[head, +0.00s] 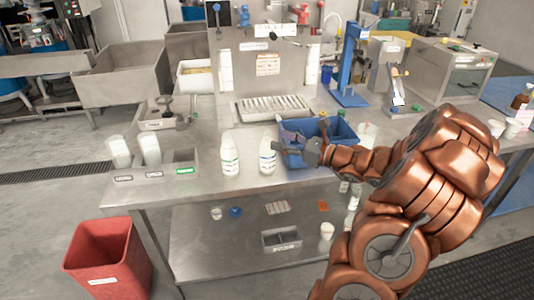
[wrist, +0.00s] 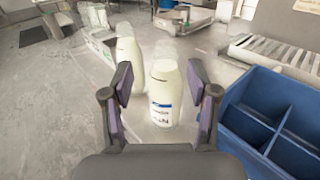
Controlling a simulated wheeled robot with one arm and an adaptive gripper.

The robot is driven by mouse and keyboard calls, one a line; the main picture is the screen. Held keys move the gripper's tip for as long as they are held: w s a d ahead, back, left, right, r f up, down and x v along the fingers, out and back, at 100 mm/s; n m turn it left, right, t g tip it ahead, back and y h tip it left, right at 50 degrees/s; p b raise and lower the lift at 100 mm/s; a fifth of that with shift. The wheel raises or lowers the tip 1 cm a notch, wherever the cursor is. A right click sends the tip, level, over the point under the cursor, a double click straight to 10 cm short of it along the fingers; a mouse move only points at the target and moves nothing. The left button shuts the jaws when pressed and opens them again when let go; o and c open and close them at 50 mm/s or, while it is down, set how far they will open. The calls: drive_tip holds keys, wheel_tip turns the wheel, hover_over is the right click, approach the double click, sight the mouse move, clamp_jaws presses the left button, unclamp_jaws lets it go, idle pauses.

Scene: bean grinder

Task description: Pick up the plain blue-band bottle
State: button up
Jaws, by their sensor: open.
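The white blue-band bottle (head: 267,158) stands upright near the front of the steel table. It also shows in the wrist view (wrist: 165,95), its blue band and printed label facing me. A second white bottle with a green band (head: 229,155) stands to its left; in the wrist view this bottle (wrist: 128,58) is behind and left, its band hidden. My gripper (head: 281,141) is open and empty, just right of the blue-band bottle. In the wrist view the bottle appears in line between my open fingers (wrist: 160,80); I cannot tell whether they reach around it.
A blue divided bin (head: 335,134) stands close on the right, partly behind my gripper; it shows in the wrist view (wrist: 238,124). A grey caddy (head: 184,163) with white containers is at the left. A steel machine (head: 268,70) stands behind. A red bin (head: 107,258) is on the floor.

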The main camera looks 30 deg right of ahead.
sight(267, 131)
drive_tip(key=shift+d+r+p+x, duration=0.1)
drive_tip(key=shift+p+x, duration=0.2)
drive_tip(key=shift+x, duration=1.2)
drive_tip(key=shift+d+r+p+x, duration=0.15)
drive_tip(key=shift+p+x, duration=0.15)
drive_tip(key=shift+x, duration=1.2)
drive_tip(key=shift+f, duration=0.1)
drive_tip(key=shift+c, duration=0.2)
drive_tip(key=c, duration=1)
